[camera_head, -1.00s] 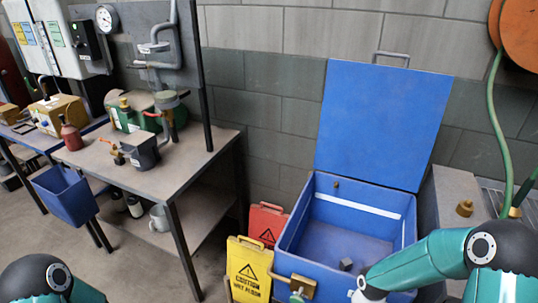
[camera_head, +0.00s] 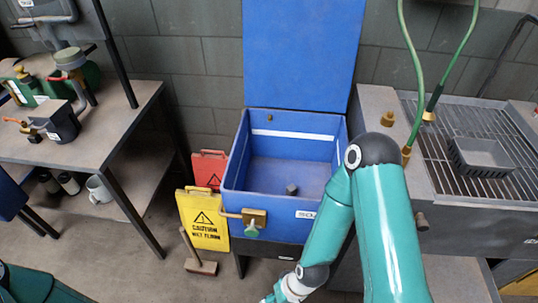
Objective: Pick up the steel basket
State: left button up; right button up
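A grey, open-topped rectangular basket (camera_head: 479,156) sits on a slatted metal grate at the right of the head view. It looks like the steel basket. It appears empty, and no gripper is near it. My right arm crosses the lower middle of the view, bending down and left in front of the blue tub. Its wrist reaches the bottom edge, and its gripper is outside the picture. Only a teal part of my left arm shows at the bottom left corner, and its gripper is out of view.
An open blue tub (camera_head: 238,180) with a raised lid (camera_head: 302,60) stands at the centre. The grate (camera_head: 430,140) has a green hose (camera_head: 412,60) beside it. Yellow (camera_head: 203,228) and red (camera_head: 208,165) signs stand left of the tub. A workbench (camera_head: 115,135) stands farther left.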

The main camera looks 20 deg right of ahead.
aim_at(471, 157)
jog(key=u, duration=0.95)
jog(key=i, duration=0.15)
jog(key=z, duration=3.05)
jog(key=k, duration=0.9)
jog(key=z, duration=0.2)
jog(key=i, duration=0.9)
jog(key=u, duration=0.1)
